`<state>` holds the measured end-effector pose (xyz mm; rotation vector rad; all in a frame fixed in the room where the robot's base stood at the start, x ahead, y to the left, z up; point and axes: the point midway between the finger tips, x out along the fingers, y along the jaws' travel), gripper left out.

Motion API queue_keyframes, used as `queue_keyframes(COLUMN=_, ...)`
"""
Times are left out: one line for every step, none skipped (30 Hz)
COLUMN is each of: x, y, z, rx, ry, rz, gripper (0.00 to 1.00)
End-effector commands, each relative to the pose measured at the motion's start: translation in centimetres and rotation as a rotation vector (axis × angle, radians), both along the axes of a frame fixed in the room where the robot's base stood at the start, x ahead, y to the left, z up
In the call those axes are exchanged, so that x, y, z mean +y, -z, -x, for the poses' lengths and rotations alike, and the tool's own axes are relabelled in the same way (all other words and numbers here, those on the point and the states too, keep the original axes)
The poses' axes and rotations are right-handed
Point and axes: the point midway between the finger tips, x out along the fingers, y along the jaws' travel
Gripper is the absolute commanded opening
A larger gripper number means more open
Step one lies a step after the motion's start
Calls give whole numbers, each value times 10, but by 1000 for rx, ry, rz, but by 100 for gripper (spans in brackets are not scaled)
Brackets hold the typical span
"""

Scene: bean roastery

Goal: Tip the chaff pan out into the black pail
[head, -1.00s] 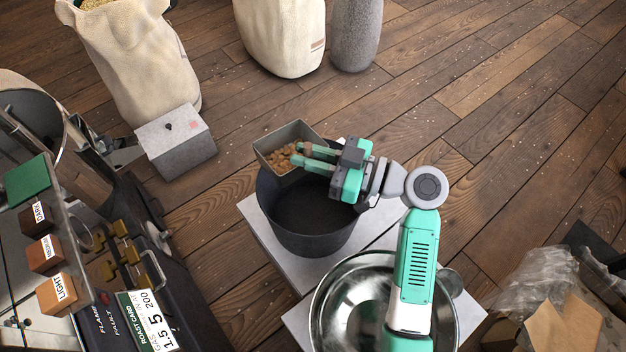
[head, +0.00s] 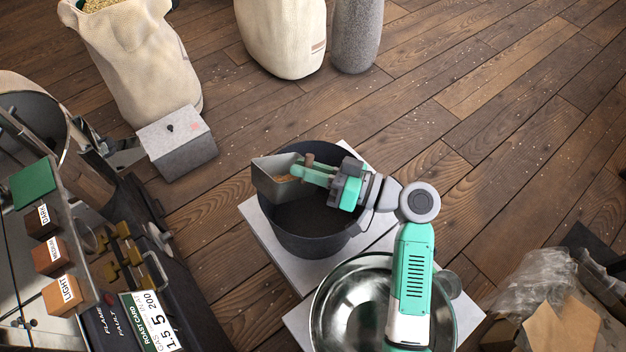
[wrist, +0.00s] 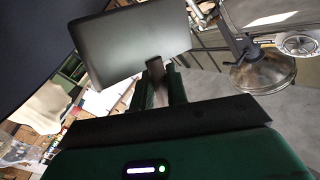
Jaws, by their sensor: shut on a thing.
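The chaff pan (head: 273,187) is a small grey metal pan, held tilted over the left part of the black pail's mouth. My gripper (head: 308,172) is shut on the pan's brown handle, to the right of the pan and above the pail. In the wrist view, the pan (wrist: 130,45) shows as a plain grey face beyond the fingers (wrist: 160,88), with the handle between them.
The pail stands on a pale slab (head: 262,228). A shiny steel bowl (head: 345,310) is in front, under my arm. A grey box (head: 178,145) and a roaster panel (head: 130,290) are at left. Sacks (head: 140,60) stand at the back. Open floor lies right.

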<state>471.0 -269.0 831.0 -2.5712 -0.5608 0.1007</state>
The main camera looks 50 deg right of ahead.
Motion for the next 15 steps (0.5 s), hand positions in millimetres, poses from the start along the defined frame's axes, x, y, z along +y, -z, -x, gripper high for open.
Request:
queue_keyframes(x=0, y=-2, z=0, rx=9, ry=1, rz=-23, gripper=0)
queue_keyframes(x=0, y=-1, z=0, rx=14, ry=1, rz=-37, gripper=0)
queue_keyframes(x=0, y=1, z=0, rx=22, ry=1, rz=-56, gripper=0)
queue_keyframes(x=0, y=2, z=0, rx=28, ry=1, rz=-70, gripper=0)
queue_keyframes(x=0, y=4, z=1, rx=34, ry=1, rz=-84, gripper=0)
queue_keyframes(x=1, y=1, z=1, rx=41, ry=1, rz=-102, gripper=0)
queue_keyframes(x=1, y=-1, z=1, rx=46, ry=0, rz=-116, gripper=0)
queue_keyframes(x=2, y=-2, z=1, rx=51, ry=0, rz=-131, gripper=0)
queue_keyframes(x=2, y=-2, z=1, rx=58, ry=0, rz=-148, gripper=0)
queue_keyframes(x=2, y=-3, z=1, rx=64, ry=0, rz=-163, gripper=0)
queue_keyframes(x=3, y=-3, z=1, rx=69, ry=0, rz=-177, gripper=0)
queue_keyframes(x=3, y=-3, z=1, rx=76, ry=0, rz=-195, gripper=0)
queue_keyframes(x=3, y=-4, z=1, rx=82, ry=-1, rz=-209, gripper=0)
queue_keyframes(x=3, y=-4, z=1, rx=88, ry=0, rz=-223, gripper=0)
queue_keyframes(x=3, y=-4, z=2, rx=96, ry=0, rz=-243, gripper=0)
